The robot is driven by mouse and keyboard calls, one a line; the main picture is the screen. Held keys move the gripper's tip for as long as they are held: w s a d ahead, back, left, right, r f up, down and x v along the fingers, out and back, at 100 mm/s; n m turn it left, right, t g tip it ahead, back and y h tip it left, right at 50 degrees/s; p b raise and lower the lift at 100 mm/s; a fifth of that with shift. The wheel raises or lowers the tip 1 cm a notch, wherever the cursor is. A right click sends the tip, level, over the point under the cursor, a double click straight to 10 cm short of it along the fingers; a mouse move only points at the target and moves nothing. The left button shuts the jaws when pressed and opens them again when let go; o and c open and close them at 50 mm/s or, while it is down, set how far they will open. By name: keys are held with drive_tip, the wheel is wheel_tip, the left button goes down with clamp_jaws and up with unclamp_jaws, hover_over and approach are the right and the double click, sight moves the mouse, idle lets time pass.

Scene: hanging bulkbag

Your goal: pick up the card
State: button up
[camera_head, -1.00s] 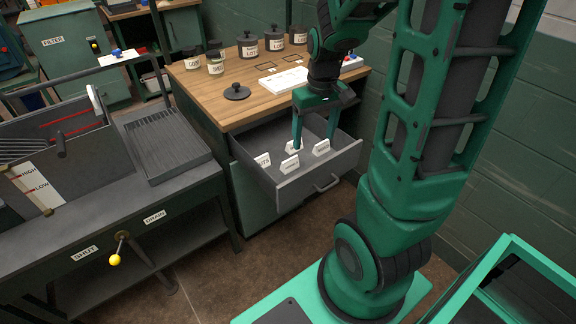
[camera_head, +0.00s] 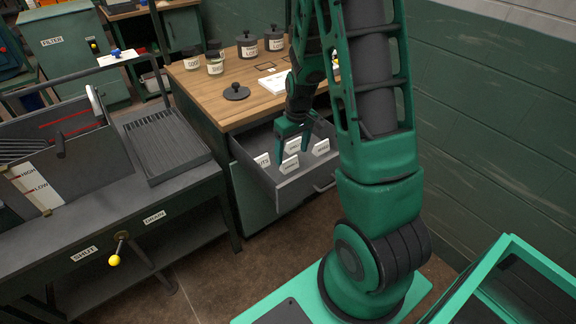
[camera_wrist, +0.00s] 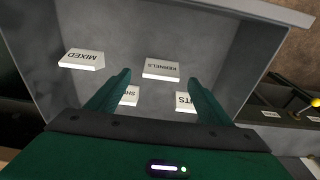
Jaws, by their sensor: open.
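The wrist view shows an upside-down card reading KERNELS (camera_wrist: 161,68), another reading MIXED (camera_wrist: 82,58), and two partly hidden ones, SH… (camera_wrist: 130,96) and …TS (camera_wrist: 186,102). In the head view, the KERNELS card (camera_head: 290,164) seems nearest the drawer front, with the MIXED card (camera_head: 321,147) to the right and the …TS card (camera_head: 262,160) to the left. My green gripper (camera_head: 281,150) is open and empty over the drawer. In the wrist view, the KERNELS card appears between my fingertips (camera_wrist: 158,77); contact cannot be told.
The wooden worktop (camera_head: 205,92) above the drawer carries several labelled jars, a black lid (camera_head: 236,91) and a white board (camera_head: 274,82). A dark bench with a grate (camera_head: 165,145) stands left. The drawer walls surround the cards.

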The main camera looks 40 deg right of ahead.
sight(289, 160)
drive_tip(key=shift+w+a+f, duration=0.1)
drive_tip(key=shift+w+f, duration=0.1)
drive_tip(key=shift+f, duration=0.65)
drive_tip(key=shift+w+f, duration=0.15)
drive_tip(key=shift+f, duration=0.75)
drive_tip(key=shift+w+a+f, duration=0.1)
drive_tip(key=shift+w+f, duration=0.1)
drive_tip(key=shift+f, duration=0.65)
drive_tip(key=shift+c, duration=0.5)
drive_tip(key=c, duration=1)
